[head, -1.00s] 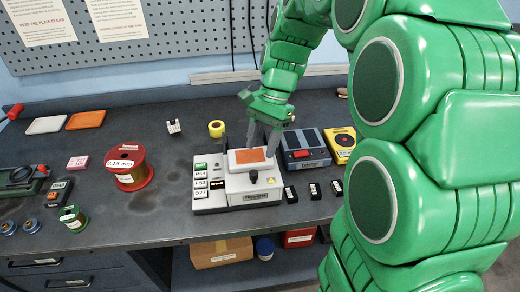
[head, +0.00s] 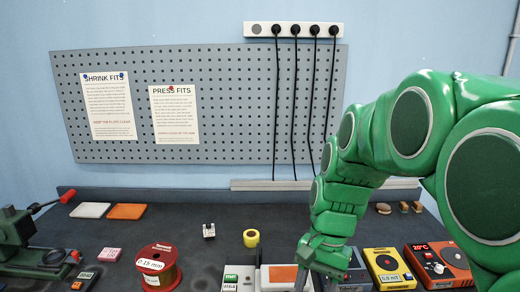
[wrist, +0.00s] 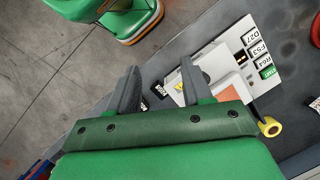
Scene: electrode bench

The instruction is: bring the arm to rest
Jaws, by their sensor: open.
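My green arm (head: 345,185) reaches in from the right over the bench in the head view. My gripper (head: 318,278) is low in that view, in front of the white machine with an orange pad (head: 283,274). In the wrist view the two grey fingers of my gripper (wrist: 157,88) stand apart with nothing between them. The white machine (wrist: 215,65) lies beyond the fingers there, with its labels and green start key. The head view cuts off the fingertips at its lower edge.
A red spool (head: 157,265), a yellow tape roll (head: 251,238) and a yellow meter (head: 388,267) stand on the dark bench (head: 110,235). A red device (head: 438,264) is at the right. A pegboard (head: 215,105) and hanging cables are behind. The bench's back middle is mostly clear.

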